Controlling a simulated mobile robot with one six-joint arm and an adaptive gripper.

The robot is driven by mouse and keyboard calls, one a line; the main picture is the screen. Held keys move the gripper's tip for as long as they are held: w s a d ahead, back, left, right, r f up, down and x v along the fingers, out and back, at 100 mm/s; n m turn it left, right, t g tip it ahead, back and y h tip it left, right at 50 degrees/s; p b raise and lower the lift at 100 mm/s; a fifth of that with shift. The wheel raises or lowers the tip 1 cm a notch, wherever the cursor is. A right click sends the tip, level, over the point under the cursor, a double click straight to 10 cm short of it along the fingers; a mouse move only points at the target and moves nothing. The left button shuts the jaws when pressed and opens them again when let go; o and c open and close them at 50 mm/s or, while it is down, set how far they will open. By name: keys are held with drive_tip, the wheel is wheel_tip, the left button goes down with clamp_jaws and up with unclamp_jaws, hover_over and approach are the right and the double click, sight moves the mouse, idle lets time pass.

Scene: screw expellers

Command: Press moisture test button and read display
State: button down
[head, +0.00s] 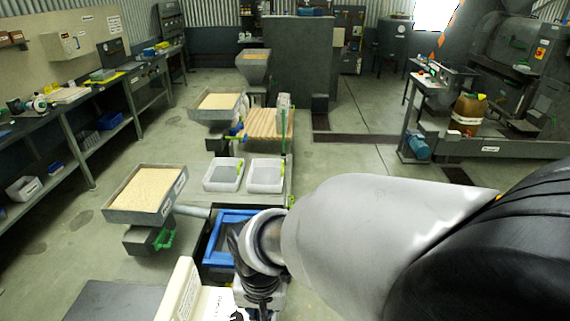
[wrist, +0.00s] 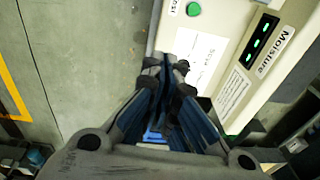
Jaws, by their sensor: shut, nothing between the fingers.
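The moisture tester is a cream box (wrist: 225,30), seen at the top of the wrist view. It has a round green button (wrist: 193,9) and a dark display (wrist: 262,41) with lit green marks, too small to read, beside a "Moisture" label (wrist: 272,54). My gripper (wrist: 165,63) is shut and empty. In the picture its fingertips lie at the box's lower left corner, below and left of the button; I cannot tell whether they touch the box. In the head view a cream box (head: 180,290) stands at the bottom, left of my wrist, partly cut off.
A blue-rimmed bin (head: 222,236) stands beside my wrist in the head view. A workbench (head: 72,129) runs along the left. Open concrete floor (head: 88,235) lies between.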

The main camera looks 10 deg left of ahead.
drive_tip(key=s+a+f, duration=0.3)
drive_tip(key=a+f, duration=0.4)
drive_tip(key=shift+s+a+f+g+h, duration=0.25)
drive_tip(key=shift+s+f+g+h, duration=0.05)
drive_tip(key=shift+s+f+g, duration=0.1)
wheel_tip(320, 180, down, 14)
drive_tip(key=b, duration=0.3)
drive_tip(key=shift+b, duration=0.4)
drive_tip(key=shift+f+b, duration=0.55)
drive_tip(key=shift+f, duration=0.2)
drive_tip(key=shift+s+d+f, duration=0.15)
drive_tip(key=shift+s+d, duration=0.05)
drive_tip(key=shift+d, duration=0.05)
drive_tip(key=r, duration=0.8)
drive_tip(key=shift+w+a+r, duration=0.2)
drive_tip(key=shift+r, duration=0.2)
